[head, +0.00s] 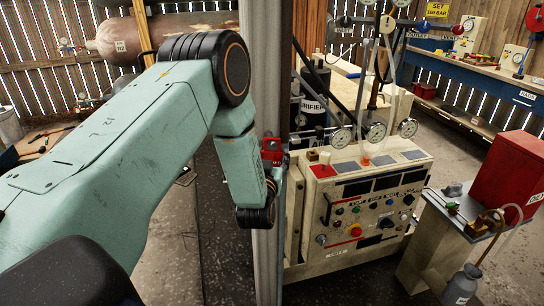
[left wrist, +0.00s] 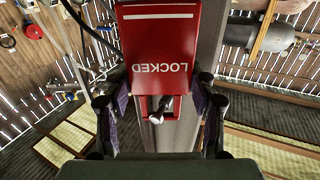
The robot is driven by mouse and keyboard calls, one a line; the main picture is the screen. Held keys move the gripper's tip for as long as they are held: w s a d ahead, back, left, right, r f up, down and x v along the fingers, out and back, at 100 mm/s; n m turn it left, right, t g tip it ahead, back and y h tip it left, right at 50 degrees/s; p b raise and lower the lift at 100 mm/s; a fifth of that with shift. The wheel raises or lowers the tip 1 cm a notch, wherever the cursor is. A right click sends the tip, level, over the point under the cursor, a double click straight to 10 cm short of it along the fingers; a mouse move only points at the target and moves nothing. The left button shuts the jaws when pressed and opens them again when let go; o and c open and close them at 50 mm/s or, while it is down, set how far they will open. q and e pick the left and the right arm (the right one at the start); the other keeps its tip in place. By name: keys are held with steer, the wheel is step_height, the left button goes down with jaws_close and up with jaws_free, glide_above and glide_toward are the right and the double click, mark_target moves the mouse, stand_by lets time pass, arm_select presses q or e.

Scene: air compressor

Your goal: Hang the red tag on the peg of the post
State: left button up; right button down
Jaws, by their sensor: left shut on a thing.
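The red tag (left wrist: 158,50) reads LOCKED, upside down in the left wrist view, and sits between the two fingers of my left gripper (left wrist: 156,88). My left gripper is shut on it. The tag's near end has an opening, and a metal peg (left wrist: 157,114) shows in it; I cannot tell whether it passes through. The grey post (left wrist: 190,125) is right behind the tag. In the head view the tag (head: 272,146) is a small red patch in front of the post (head: 263,90), and my left arm hides much of the gripper. My right gripper is not in view.
A cream control panel (head: 368,205) with knobs and gauges stands just right of the post. A red box (head: 503,165) is on a small bench at the right. A blue workbench (head: 470,70) runs along the back. Floor is open at the lower middle.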

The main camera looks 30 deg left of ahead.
arm_select(q)
steer(key=o, duration=1.2)
steer(key=v, duration=1.2)
steer(key=shift+r, duration=0.1)
